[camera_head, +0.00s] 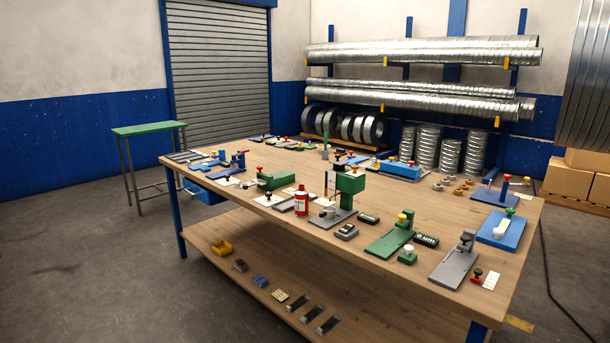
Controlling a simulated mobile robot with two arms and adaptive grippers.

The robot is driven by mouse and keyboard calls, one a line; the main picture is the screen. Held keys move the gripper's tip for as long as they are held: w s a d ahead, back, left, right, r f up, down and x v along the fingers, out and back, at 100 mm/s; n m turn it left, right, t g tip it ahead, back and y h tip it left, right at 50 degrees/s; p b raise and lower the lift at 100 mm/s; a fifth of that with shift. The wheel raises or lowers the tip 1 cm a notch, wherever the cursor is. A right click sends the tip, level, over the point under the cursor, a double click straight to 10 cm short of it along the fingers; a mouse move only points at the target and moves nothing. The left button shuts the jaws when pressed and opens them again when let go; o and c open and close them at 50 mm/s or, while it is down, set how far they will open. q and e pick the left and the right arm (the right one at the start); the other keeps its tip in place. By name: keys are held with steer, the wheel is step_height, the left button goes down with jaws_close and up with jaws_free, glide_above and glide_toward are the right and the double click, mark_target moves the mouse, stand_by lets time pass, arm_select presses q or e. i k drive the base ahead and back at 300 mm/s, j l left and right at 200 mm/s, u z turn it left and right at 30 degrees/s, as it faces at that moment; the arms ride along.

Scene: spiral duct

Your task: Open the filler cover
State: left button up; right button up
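I cannot tell which part here is the filler cover; the devices on the workbench (430,207) are small in the head view. A green block on a post (350,183) stands near the middle of the front edge. A blue plate fixture (502,229) lies near the right edge. Neither of my grippers is in view.
Many small fixtures crowd the bench top. A green-topped stand (148,128) is at the left. Duct racks (430,100) line the back wall. Cardboard boxes (570,180) stand at the right. The floor at the left is clear.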

mark_target(341, 163)
steer(key=i+j+u, duration=0.1)
steer(key=i+u, duration=0.2)
steer(key=i, duration=0.2)
steer(key=i+u, duration=0.3)
steer(key=i, duration=0.25)
